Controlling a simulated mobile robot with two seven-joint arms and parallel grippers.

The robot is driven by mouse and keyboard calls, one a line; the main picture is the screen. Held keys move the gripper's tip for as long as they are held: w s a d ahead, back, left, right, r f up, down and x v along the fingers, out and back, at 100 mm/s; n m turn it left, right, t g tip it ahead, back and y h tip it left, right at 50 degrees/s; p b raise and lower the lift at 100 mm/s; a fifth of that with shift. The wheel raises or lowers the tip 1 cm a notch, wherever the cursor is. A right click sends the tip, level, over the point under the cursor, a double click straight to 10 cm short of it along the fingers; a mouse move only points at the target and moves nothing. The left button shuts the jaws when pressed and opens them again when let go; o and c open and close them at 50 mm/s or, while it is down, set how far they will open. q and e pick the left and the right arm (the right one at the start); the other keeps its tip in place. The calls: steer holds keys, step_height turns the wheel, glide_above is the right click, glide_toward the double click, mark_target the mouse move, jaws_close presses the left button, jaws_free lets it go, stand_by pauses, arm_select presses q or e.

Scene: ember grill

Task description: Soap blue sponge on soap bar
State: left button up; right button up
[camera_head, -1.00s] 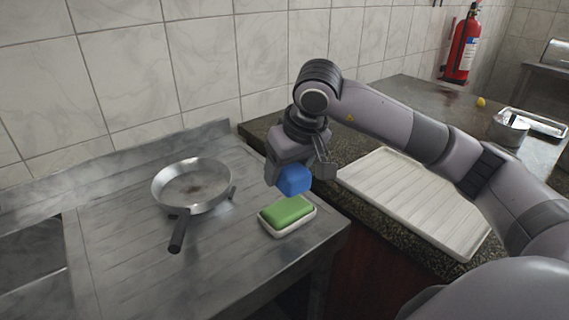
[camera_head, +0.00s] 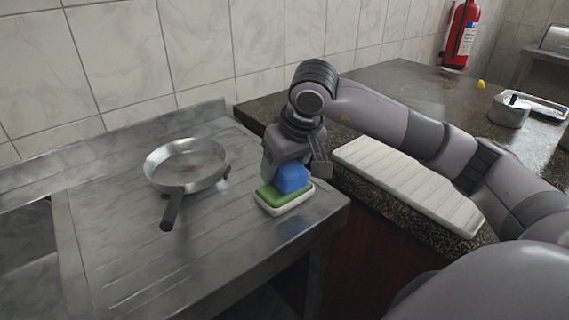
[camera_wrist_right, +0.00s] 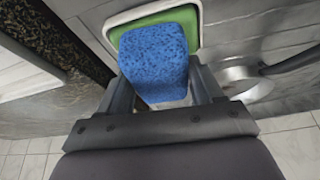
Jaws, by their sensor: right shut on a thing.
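The blue sponge (camera_head: 291,178) is held in my right gripper (camera_head: 291,168), which is shut on it. In the right wrist view the blue sponge (camera_wrist_right: 153,62) sits between the two fingers. The green soap bar (camera_head: 272,198) lies in a white soap dish (camera_head: 284,212) on the metal counter. The sponge is at the soap bar and covers part of it; it looks to touch the top, though the contact itself is hidden. The soap bar (camera_wrist_right: 117,33) also shows behind the sponge in the right wrist view. My left gripper is not in view.
A metal pan (camera_head: 187,165) with a dark handle stands on the steel counter left of the dish. A white ribbed tray (camera_head: 405,185) lies on the dark stone counter to the right. A metal pot (camera_head: 508,112) stands at the far right. The tiled wall is behind.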

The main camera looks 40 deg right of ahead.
steer(key=shift+f+b, duration=0.6)
steer(key=shift+f, duration=0.05)
stand_by(1.8)
steer(key=shift+r+p, duration=2.5)
steer(key=shift+r, duration=1.15)
steer(key=shift+f, duration=0.1)
